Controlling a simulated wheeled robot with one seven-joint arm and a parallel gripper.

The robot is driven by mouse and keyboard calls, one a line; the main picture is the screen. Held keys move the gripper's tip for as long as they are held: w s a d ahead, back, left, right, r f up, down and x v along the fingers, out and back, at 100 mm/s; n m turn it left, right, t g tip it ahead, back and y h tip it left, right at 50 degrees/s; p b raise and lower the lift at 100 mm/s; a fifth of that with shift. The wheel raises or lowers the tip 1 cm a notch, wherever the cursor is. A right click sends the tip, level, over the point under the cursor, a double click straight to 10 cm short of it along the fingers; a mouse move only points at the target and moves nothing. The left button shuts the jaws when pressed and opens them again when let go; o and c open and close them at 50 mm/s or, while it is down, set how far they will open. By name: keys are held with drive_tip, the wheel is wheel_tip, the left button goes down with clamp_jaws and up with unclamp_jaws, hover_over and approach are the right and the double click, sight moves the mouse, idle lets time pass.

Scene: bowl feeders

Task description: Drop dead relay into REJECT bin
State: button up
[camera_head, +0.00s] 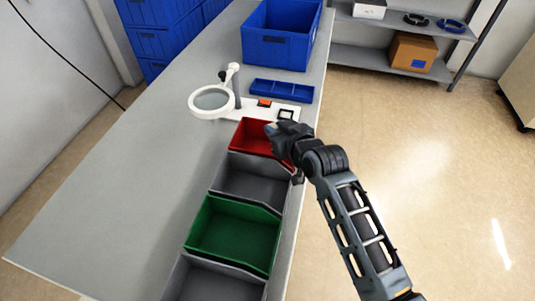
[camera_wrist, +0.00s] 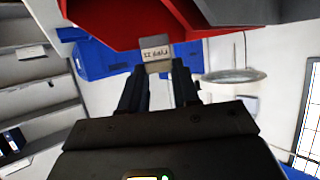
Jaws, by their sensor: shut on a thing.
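My gripper (camera_head: 272,131) is over the right part of the red bin (camera_head: 246,134) in the head view. In the wrist view, my gripper (camera_wrist: 158,72) is shut on a small pale relay (camera_wrist: 155,53) with dark lettering, held between the fingertips. The red bin (camera_wrist: 110,22) fills the top of the wrist view, close to the relay. I cannot tell whether the relay is inside the rim or above it. The relay is not clear in the head view. No REJECT label is readable on the red bin.
A grey bin (camera_head: 252,180), a green bin (camera_head: 235,235) and another grey bin (camera_head: 205,283) stand in line in front of the red one. Behind it are a magnifier (camera_head: 212,100), a blue tray (camera_head: 282,89) and a large blue crate (camera_head: 272,50). The table's left side is clear.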

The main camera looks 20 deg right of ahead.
drive_tip(key=o, duration=1.1)
drive_tip(key=shift+s, duration=0.15)
drive_tip(key=shift+v, duration=3.8)
